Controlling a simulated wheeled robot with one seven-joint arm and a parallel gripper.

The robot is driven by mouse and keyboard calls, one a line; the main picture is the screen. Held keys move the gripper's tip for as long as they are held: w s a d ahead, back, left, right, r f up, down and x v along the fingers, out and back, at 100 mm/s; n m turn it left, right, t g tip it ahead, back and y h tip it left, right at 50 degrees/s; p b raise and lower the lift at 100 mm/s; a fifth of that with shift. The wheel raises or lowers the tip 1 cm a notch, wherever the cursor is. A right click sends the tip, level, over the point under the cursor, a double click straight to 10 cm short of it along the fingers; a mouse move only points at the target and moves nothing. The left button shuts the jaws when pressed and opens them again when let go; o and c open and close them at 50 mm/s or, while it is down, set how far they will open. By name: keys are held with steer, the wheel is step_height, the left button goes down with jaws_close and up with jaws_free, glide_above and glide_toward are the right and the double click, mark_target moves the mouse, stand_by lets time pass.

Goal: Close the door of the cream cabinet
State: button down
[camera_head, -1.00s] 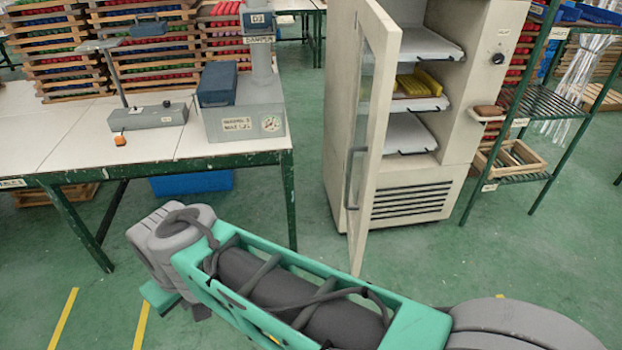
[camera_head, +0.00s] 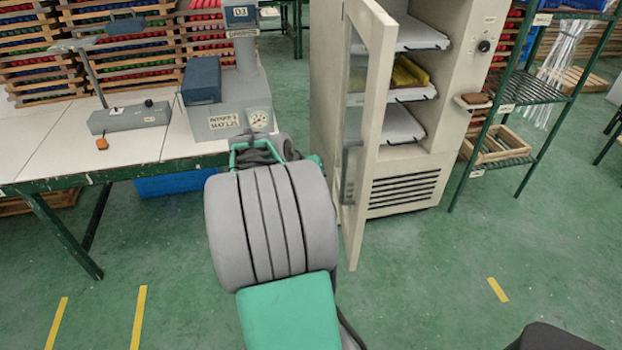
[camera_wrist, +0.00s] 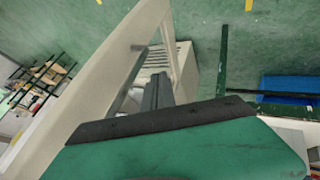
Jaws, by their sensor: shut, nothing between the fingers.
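The cream cabinet (camera_head: 405,185) stands right of centre in the head view. Its cream-framed glass door (camera_head: 377,110) is swung open towards me, and the shelves inside show. A grey bar handle (camera_head: 347,172) is on the door. In the wrist view the door (camera_wrist: 85,85) is a pale slab across the left, with the handle (camera_wrist: 128,68) near the middle. My gripper (camera_wrist: 157,84) shows there as narrow dark fingers, shut and empty, close to the door frame. Whether they touch it I cannot tell. In the head view my own arm hides the gripper.
A white-topped table with green legs (camera_head: 95,180) stands left, holding a grey device (camera_head: 233,118). A blue bin (camera_head: 180,184) is under it. A green rack (camera_head: 530,88) stands right of the cabinet. Green floor in front of the cabinet is free.

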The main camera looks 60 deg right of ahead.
steer(key=s+d+f+p, duration=0.1)
steer(key=s+d+f, duration=0.1)
steer(key=s+d, duration=0.1)
steer(key=shift+d+f, duration=0.35)
steer(key=shift+d, duration=0.55)
